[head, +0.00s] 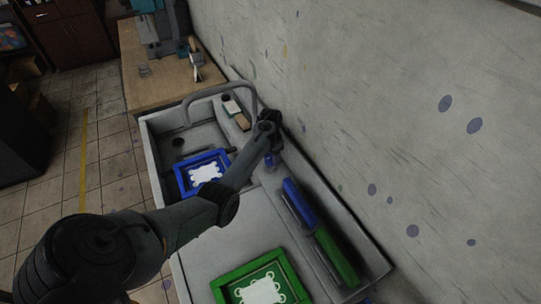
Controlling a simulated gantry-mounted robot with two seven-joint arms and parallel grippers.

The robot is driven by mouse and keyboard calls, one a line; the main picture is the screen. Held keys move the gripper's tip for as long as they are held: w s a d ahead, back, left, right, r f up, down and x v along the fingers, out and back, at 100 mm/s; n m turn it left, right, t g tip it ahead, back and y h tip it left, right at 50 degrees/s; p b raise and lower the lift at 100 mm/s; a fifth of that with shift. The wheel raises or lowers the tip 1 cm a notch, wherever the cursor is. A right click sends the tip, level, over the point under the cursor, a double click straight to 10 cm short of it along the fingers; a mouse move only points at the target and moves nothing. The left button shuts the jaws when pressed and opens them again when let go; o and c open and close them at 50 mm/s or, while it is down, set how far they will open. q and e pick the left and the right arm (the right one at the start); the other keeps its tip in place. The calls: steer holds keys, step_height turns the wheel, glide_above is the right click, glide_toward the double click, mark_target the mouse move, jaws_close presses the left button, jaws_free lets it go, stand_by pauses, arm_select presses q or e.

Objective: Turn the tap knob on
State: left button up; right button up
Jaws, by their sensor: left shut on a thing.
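The grey tap (218,89) arches over the far end of the sink, against the wall. My left arm reaches across the sink from the lower left. Its gripper (271,149) is at the wall side of the sink, near the foot of the tap. It is shut on the tap knob, which is mostly hidden by the gripper and wrist. I cannot tell how far the knob is turned. My right gripper is out of view.
A blue frame (187,183) lies in the sink, and a green frame (228,280) lies nearer. Blue (299,203) and green (337,259) squeegee-like tools lie along the wall ledge. A brush-like item (239,117) is beside the tap. A wooden table (160,88) stands beyond.

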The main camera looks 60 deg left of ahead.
arm_select(q)
steer(key=n+p, duration=0.3)
steer(key=shift+r, duration=0.2)
steer(key=shift+n+p, duration=0.5)
steer(key=shift+n, duration=0.5)
steer(key=n+p, duration=0.1)
steer(key=n, duration=0.1)
steer(key=shift+f+n, duration=0.1)
steer(key=shift+n, duration=0.2)
steer(key=n, duration=0.4)
steer(key=shift+f+n+p, duration=0.1)
steer(key=shift+n+p, duration=0.2)
steer(key=shift+p, duration=0.1)
steer(key=n, duration=0.5)
steer(key=shift+n, duration=0.3)
steer(key=o, duration=1)
steer(key=shift+o, duration=0.2)
